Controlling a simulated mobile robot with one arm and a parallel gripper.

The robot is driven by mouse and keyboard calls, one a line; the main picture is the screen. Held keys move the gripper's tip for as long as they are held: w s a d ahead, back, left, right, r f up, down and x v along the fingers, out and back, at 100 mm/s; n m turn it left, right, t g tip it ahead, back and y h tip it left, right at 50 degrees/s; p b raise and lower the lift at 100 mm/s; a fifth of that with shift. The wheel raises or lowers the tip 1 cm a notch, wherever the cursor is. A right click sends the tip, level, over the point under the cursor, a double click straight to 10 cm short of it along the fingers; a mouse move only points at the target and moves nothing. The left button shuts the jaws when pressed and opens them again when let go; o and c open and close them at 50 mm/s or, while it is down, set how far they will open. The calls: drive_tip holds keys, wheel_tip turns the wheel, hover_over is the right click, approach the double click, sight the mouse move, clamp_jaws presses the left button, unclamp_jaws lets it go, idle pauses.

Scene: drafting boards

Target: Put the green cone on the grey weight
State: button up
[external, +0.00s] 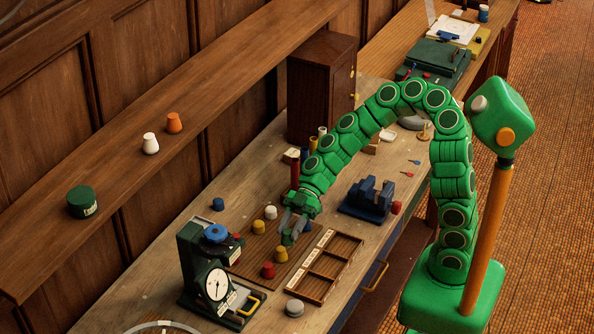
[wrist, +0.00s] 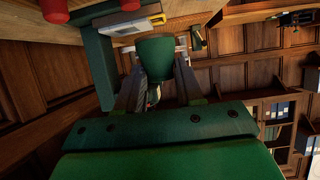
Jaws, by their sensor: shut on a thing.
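My gripper (external: 291,230) is above the workbench, at the edge of a wooden board near the divided tray. It is shut on the green cone (wrist: 156,57), which shows between the two fingers in the wrist view. In the external view the green cone (external: 287,239) is small and partly hidden by the fingers. A squat grey weight (external: 294,308) stands on the bench in front of the tray, apart from my gripper. Its top looks bare. I cannot make out the weight in the wrist view.
A wooden divided tray (external: 326,267) lies right of my gripper. Red, yellow and white cones stand around the board, including a red cone (external: 268,270). A dark green dial device (external: 213,275) stands left of the weight. A blue block fixture (external: 369,200) is farther right.

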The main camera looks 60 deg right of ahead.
sight(296, 301)
drive_tip(key=s+a+n+g, duration=0.1)
drive_tip(key=s+a, duration=0.2)
drive_tip(key=a, duration=0.1)
drive_tip(key=s+a+n+g, duration=0.1)
drive_tip(key=s+a, duration=0.2)
drive_tip(key=a, duration=0.2)
drive_tip(key=s+a+n+g, duration=0.1)
drive_tip(key=s+a, duration=0.2)
drive_tip(key=a, duration=0.2)
drive_tip(key=shift+s+a+r+g, duration=0.15)
drive_tip(key=shift+s+g, duration=0.05)
drive_tip(key=shift+g, duration=0.2)
drive_tip(key=shift+s+a+f, duration=0.1)
drive_tip(key=shift+a+f, duration=0.05)
drive_tip(key=shift+f, duration=3.85)
drive_tip(key=shift+f, duration=0.1)
drive_tip(key=o, duration=1)
drive_tip(key=v, duration=1.2)
drive_tip(key=shift+a+r, duration=0.1)
drive_tip(key=shift+r, duration=0.2)
